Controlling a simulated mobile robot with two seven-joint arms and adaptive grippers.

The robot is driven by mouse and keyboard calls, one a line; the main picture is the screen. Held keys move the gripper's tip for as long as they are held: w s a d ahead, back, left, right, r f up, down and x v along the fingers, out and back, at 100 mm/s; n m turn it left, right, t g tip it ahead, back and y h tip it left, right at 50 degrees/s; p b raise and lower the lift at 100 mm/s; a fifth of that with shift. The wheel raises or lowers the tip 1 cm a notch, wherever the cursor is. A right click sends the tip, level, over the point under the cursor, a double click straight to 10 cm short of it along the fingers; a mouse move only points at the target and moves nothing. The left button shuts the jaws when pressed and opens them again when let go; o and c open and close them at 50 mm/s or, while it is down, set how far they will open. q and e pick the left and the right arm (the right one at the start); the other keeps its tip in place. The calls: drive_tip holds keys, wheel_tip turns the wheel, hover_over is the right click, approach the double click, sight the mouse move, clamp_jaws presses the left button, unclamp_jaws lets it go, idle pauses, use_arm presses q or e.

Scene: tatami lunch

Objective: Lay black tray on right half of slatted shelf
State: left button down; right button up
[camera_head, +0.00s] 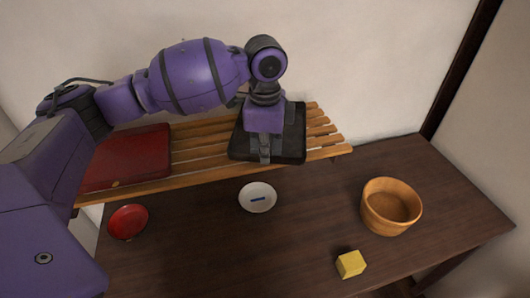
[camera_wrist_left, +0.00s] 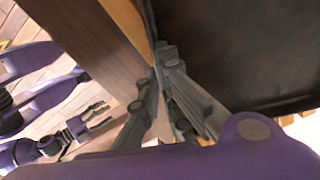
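The black tray (camera_head: 293,133) lies over the right half of the slatted shelf (camera_head: 320,127) and looks flat on the slats. My left gripper (camera_head: 265,155) points down at the tray's front rim. In the left wrist view its fingers (camera_wrist_left: 160,70) are close together, one on each side of the rim of the tray (camera_wrist_left: 250,45); they look shut on it, though the contact itself is mostly hidden. My right gripper (camera_wrist_left: 103,116) shows small in the left wrist view, away from the shelf, open and empty.
A red tray (camera_head: 140,150) occupies the shelf's left part. On the dark table (camera_head: 310,215) in front stand a small red bowl (camera_head: 128,221), a white dish (camera_head: 257,197) with a blue mark, a wooden bowl (camera_head: 391,205) and a yellow cube (camera_head: 350,264). A wall stands behind the shelf.

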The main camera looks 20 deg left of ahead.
use_arm(q)
drive_tip(key=shift+f, duration=0.1)
drive_tip(key=c, duration=2.4)
unclamp_jaws()
drive_tip(key=shift+f, duration=0.1)
drive_tip(key=o, duration=0.4)
drive_tip(key=r, duration=1.2)
drive_tip(key=shift+s+r, duration=0.15)
drive_tip(key=shift+s, duration=0.05)
drive_tip(key=shift+s, duration=0.1)
